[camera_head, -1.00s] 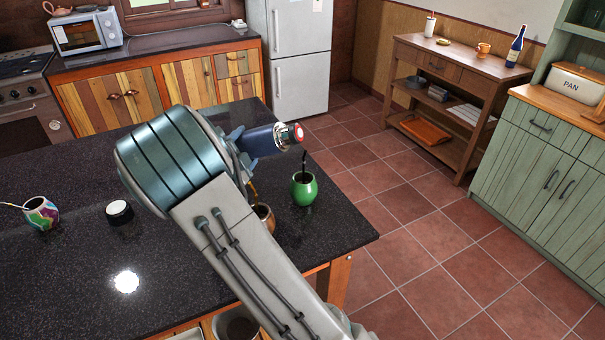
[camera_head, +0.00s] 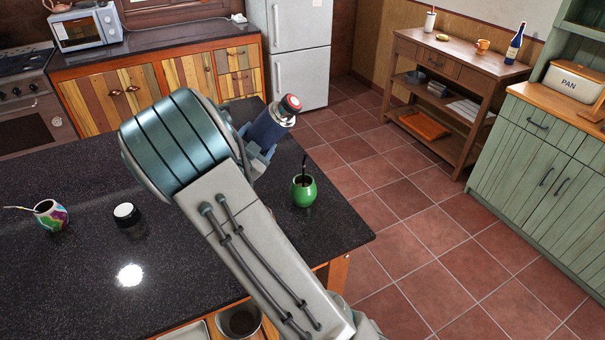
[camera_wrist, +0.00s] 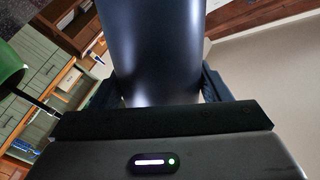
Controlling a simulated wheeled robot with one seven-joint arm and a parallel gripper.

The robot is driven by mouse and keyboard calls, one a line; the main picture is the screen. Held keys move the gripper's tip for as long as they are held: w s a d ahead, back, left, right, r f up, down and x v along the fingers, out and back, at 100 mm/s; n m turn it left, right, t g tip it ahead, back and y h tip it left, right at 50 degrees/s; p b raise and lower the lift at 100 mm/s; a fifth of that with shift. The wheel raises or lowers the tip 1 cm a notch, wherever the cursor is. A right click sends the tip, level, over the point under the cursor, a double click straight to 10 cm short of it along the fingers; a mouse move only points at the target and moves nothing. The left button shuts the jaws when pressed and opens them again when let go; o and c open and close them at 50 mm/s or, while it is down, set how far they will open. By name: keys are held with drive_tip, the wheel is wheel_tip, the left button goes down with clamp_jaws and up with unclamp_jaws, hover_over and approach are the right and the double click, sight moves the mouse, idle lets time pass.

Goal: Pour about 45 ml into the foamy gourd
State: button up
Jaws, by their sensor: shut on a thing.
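My gripper (camera_head: 260,150) is shut around a dark blue flask (camera_head: 270,127) with a red and black top. It holds the flask above the counter, tilted with its top up and to the right. The flask's body (camera_wrist: 152,45) fills the middle of the wrist view, between the fingers. A green gourd (camera_head: 304,192) with a dark straw stands on the counter right of my gripper; part of it shows in the wrist view (camera_wrist: 10,65). A multicoloured gourd (camera_head: 50,214) with a straw stands at far left. I cannot tell which gourd is foamy.
A black cylinder with a white top (camera_head: 125,214) stands on the dark speckled counter (camera_head: 75,275). My arm covers part of the counter. The counter's right edge is close beyond the green gourd. Tiled floor lies beyond.

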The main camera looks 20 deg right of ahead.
sight(267, 132)
wheel_tip(267, 132, up, 2)
drive_tip(key=shift+s+d+r+p, duration=0.1)
drive_tip(key=shift+p, duration=0.3)
drive_tip(key=n+p, duration=0.1)
drive_tip(key=n, duration=0.1)
drive_tip(key=n+p, duration=0.1)
drive_tip(key=n, duration=0.1)
drive_tip(key=shift+s+d+r+p, duration=0.3)
drive_tip(key=shift+d+r, duration=0.1)
drive_tip(key=shift+s+d+r+n+p, duration=0.15)
drive_tip(key=shift+r+n+p, duration=0.15)
drive_tip(key=shift+n+p, duration=0.1)
drive_tip(key=shift+s+d+r+n+p, duration=0.1)
drive_tip(key=shift+d+r+n+p, duration=0.05)
drive_tip(key=shift+r+n+p, duration=0.2)
drive_tip(key=shift+s+d+f+n, duration=0.2)
drive_tip(key=shift+f+n, duration=0.05)
drive_tip(key=shift+n, duration=0.3)
drive_tip(key=shift+s+d+f+n, duration=0.15)
drive_tip(key=shift+d+f+n, duration=0.1)
drive_tip(key=shift+n, duration=0.25)
drive_tip(key=shift+a, duration=0.15)
